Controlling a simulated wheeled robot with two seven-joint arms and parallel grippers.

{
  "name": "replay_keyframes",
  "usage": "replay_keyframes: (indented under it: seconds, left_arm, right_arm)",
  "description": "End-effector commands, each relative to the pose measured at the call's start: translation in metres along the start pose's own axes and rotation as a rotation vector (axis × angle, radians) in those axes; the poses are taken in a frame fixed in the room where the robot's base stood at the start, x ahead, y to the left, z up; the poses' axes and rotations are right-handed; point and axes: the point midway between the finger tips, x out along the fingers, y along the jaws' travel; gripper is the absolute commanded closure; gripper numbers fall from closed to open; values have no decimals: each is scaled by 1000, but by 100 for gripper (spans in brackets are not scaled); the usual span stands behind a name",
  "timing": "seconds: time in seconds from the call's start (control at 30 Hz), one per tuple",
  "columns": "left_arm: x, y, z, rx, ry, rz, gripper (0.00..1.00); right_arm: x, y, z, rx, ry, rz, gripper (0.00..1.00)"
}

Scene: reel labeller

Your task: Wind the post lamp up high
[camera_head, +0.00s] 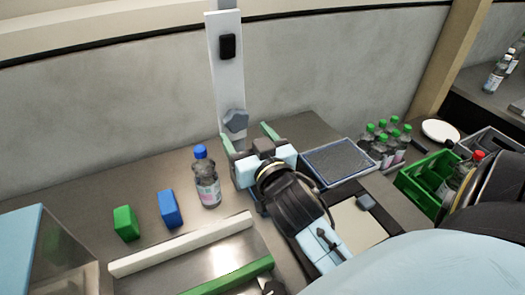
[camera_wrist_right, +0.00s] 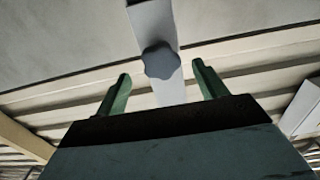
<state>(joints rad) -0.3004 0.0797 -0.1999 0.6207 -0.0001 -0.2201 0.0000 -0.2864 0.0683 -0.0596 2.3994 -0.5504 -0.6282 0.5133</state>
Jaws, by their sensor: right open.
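The post lamp's pale upright post (camera_head: 226,80) stands against the back wall, and its top runs out of the picture. A small black box (camera_head: 228,46) sits on its upper part. A grey lobed knob (camera_head: 235,121) sits low on the post. My right gripper (camera_head: 248,137) is open, its green fingers pointing toward the knob. In the right wrist view the knob (camera_wrist_right: 161,62) shows between and beyond the open fingers (camera_wrist_right: 162,78), with gaps on both sides. I see no contact. My left gripper is not in view.
A blue-capped bottle (camera_head: 207,180), a blue block (camera_head: 168,208) and a green block (camera_head: 126,222) stand left of my right arm. To its right are a grey tray (camera_head: 341,160), several green-capped bottles (camera_head: 380,148) and a green crate (camera_head: 418,186).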

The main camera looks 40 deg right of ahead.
Motion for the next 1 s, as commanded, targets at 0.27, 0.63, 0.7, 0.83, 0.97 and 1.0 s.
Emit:
replay_keyframes:
  seconds: [0.27, 0.63, 0.7, 0.83, 0.97, 1.0]
  left_arm:
    - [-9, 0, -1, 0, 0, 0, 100]
    - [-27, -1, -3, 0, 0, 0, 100]
    - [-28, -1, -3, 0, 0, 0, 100]
    - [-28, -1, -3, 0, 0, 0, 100]
    - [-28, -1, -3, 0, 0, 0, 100]
    - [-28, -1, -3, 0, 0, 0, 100]
  right_arm:
    - [-53, 1, -2, 1, -7, 4, 29]
    - [-86, 0, -1, 0, -1, 2, 29]
    - [-89, 0, -1, -1, -1, 2, 29]
    - [-90, 0, 0, -2, 0, 1, 29]
    - [-90, 0, 0, -2, 1, 1, 29]
    - [-90, 0, 0, -1, 1, 1, 29]
